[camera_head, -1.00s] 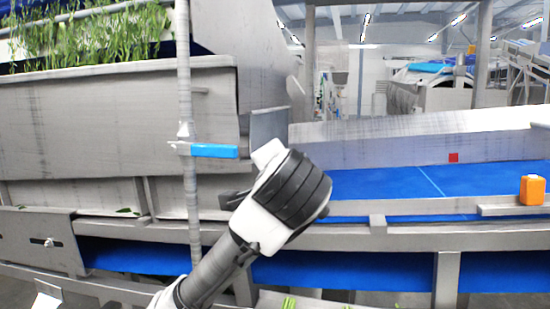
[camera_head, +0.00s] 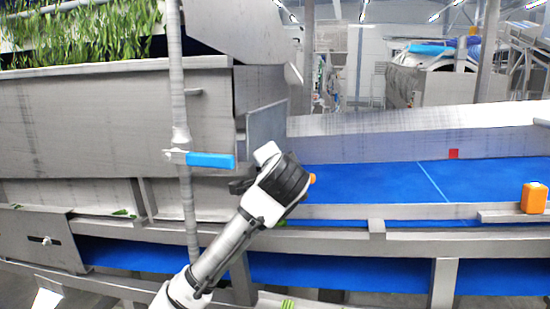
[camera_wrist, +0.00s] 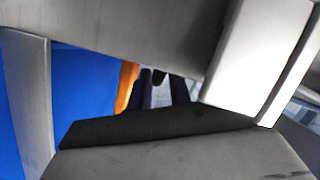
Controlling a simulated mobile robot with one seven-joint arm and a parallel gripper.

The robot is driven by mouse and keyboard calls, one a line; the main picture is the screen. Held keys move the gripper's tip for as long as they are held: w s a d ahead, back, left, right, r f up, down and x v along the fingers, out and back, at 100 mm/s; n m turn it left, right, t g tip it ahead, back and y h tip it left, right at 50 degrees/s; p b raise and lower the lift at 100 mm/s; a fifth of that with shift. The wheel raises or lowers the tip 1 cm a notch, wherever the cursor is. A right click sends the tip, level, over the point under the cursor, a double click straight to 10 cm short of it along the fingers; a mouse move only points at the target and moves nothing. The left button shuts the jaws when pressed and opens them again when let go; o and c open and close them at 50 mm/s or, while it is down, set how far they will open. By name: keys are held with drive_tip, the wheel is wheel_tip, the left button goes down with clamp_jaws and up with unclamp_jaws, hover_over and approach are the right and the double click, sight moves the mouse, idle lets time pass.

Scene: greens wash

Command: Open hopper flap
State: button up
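The hopper (camera_head: 120,115) is a large grey metal bin at the left, with greens piled at its top. A grey plate (camera_head: 266,130), which looks like the flap, stands at the hopper's right end above the belt. A blue handle (camera_head: 210,160) sticks out to the right from a vertical pole in front of the hopper. My gripper (camera_head: 238,186) is a dark shape pointing left, just below and right of the blue handle in the picture. I see no clear contact with handle or plate. Its fingers are too small and dark to judge their opening.
A blue belt (camera_head: 390,182) runs to the right behind a grey frame rail (camera_head: 330,211). An orange block (camera_head: 534,198) sits on the rail at the far right. Another small orange thing (camera_head: 312,178) shows beside my wrist. Grey metal surfaces crowd the wrist view.

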drive_tip(key=shift+x, duration=0.9)
drive_tip(key=shift+c, duration=0.3)
clamp_jaws()
drive_tip(key=shift+d, duration=0.15)
